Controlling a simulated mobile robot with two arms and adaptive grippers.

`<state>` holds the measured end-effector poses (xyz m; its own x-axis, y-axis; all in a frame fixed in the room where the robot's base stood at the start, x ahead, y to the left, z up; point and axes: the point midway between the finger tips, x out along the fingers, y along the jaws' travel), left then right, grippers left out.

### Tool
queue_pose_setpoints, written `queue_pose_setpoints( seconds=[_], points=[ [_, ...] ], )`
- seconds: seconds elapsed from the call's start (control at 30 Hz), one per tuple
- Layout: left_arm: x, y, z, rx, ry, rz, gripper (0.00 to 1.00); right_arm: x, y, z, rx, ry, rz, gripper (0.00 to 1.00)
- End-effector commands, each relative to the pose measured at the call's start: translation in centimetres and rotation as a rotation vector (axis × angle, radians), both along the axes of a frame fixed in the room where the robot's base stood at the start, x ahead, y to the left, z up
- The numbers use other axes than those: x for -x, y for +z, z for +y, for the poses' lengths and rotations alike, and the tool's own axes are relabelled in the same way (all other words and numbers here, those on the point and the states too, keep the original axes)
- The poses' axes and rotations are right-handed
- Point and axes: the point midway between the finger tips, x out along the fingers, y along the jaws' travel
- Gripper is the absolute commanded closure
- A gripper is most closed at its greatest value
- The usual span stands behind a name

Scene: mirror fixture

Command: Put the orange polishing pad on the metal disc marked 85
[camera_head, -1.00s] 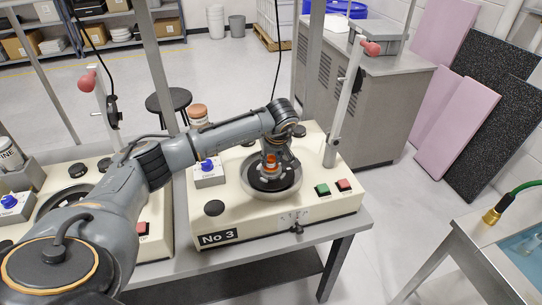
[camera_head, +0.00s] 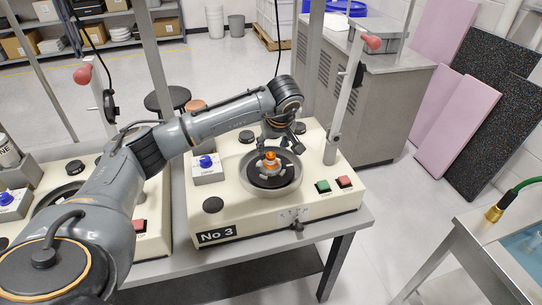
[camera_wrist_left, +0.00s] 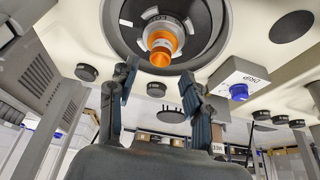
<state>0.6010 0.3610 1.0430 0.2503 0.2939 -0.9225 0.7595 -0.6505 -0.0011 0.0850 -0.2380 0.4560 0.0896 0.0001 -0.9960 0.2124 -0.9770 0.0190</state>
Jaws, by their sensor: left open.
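The orange polishing pad (camera_head: 270,157) is a small piece with an upright knob. It stands near the middle of the round bowl on the No 3 machine, and also shows in the left wrist view (camera_wrist_left: 160,58). A grey metal disc (camera_wrist_left: 152,14) with printed marks lies by it in the wrist view; I cannot read its number surely. The pad appears to rest on it, though the contact is partly hidden. My left gripper (camera_head: 279,142) is open and empty, behind and above the pad and apart from it. Its two fingers also show in the wrist view (camera_wrist_left: 158,75).
The No 3 machine (camera_head: 240,214) has a blue knob (camera_head: 206,162), green and red buttons, and an upright lever (camera_head: 345,95) right of the bowl. Another machine stands at left. A metal sink (camera_head: 480,230) is at right.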

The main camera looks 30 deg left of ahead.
Motion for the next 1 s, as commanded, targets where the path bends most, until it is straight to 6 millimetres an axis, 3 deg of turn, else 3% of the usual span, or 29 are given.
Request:
queue_pose_setpoints(
  seconds=[0.2, 0.4, 1.0],
  points=[
    [1.0, 3.9, -1.3, 0.000, -0.001, -0.004, 0.51, -0.1, -1.6, 0.0, 0.000, 0.000, -0.001, 0.60],
    [1.6, 5.9, -1.9, 0.000, 0.002, -0.001, 0.51, -0.1, -1.9, 0.0, 0.000, 0.000, -0.001, 0.60],
    [1.7, 6.0, -2.1, 0.005, -0.001, 0.001, 0.51, -0.1, -1.9, 0.5, -0.006, 0.001, -0.002, 0.60]
  ],
)
